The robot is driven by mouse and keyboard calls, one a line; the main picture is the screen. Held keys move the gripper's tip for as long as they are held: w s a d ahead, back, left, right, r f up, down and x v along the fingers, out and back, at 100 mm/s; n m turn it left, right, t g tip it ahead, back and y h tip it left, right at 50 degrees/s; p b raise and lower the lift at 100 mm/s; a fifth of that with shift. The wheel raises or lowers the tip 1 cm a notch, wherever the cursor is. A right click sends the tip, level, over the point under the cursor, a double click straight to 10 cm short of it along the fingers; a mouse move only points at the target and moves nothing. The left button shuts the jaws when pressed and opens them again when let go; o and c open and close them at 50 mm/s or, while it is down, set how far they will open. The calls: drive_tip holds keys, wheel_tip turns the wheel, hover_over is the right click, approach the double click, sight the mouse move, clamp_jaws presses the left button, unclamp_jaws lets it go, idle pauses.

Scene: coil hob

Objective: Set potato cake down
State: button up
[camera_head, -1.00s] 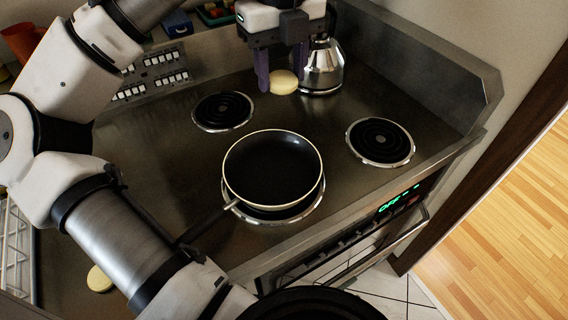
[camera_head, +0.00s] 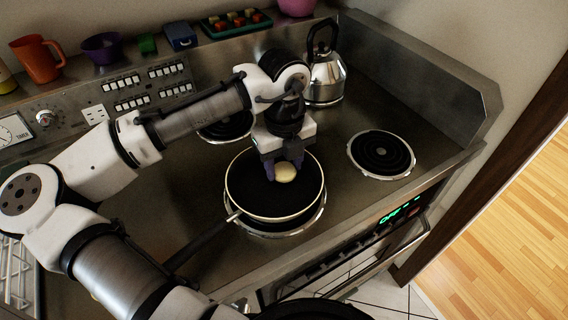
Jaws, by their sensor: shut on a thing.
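The potato cake (camera_head: 286,172) is a small pale yellow disc in the head camera view. My gripper (camera_head: 284,167) is shut on it, with purple fingers pointing down. Gripper and cake are over the far inner part of a black frying pan (camera_head: 262,203) with a pale rim. I cannot tell whether the cake touches the pan floor. The pan sits on the front coil burner, its handle pointing to the lower left.
A steel kettle (camera_head: 326,78) stands behind, to the right of my gripper. The right coil burner (camera_head: 381,154) is bare. An orange mug (camera_head: 37,59), a purple bowl (camera_head: 102,47) and a tray of colored pieces (camera_head: 235,22) stand on the back ledge.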

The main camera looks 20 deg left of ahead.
sight(284, 169)
drive_tip(key=shift+f, duration=0.45)
drive_tip(key=shift+f, duration=0.1)
drive_tip(key=o, duration=1)
drive_tip(key=shift+c, duration=0.2)
wheel_tip(284, 169, up, 12)
drive_tip(key=b, duration=0.1)
drive_tip(key=shift+b, duration=0.3)
